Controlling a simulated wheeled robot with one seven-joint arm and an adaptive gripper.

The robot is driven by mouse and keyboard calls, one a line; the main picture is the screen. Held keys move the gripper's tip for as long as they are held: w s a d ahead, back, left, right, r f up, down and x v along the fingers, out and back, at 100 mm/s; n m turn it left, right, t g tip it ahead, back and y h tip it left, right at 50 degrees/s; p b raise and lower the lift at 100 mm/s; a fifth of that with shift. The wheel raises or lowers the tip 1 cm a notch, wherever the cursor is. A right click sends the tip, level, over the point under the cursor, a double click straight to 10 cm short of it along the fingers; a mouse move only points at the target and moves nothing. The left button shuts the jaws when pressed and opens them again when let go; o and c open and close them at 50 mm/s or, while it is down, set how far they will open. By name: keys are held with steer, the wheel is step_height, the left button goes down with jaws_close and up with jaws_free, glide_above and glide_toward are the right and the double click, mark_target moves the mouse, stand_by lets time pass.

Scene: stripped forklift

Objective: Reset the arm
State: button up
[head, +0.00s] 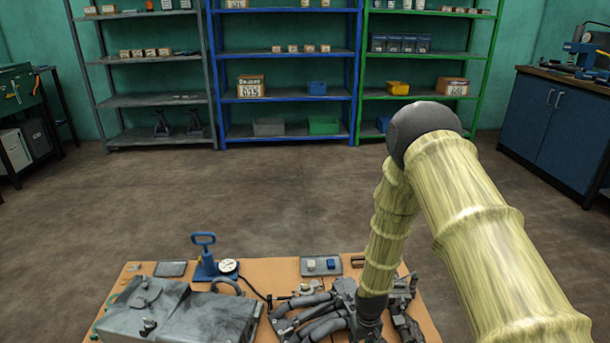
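My arm comes in from the right edge, bends at a dark elbow and reaches down to the workbench (115,315). Its dark wrist end, with my gripper (369,325), is low over the right half of the bench, among grey metal parts (318,318). The fingers cannot be made out against these parts and the bottom of the picture, so I cannot tell whether they are open or shut, or touch anything.
A grey metal housing (180,313) fills the bench's left side. Behind it stand a blue hand pump with a gauge (206,262) and a small grey tray (321,265). Shelves (285,103) line the back wall; a blue cabinet (560,125) stands right. The floor between is clear.

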steer(key=s+d+f+m, duration=0.1)
steer(key=s+d, duration=0.1)
steer(key=s, duration=1.5)
steer(key=s+d+f+m, duration=0.1)
steer(key=s, duration=1.7)
step_height(320, 180, up, 24)
steer(key=p, duration=2.4)
steer(key=shift+w+d, duration=0.15)
steer(key=shift+d, duration=0.05)
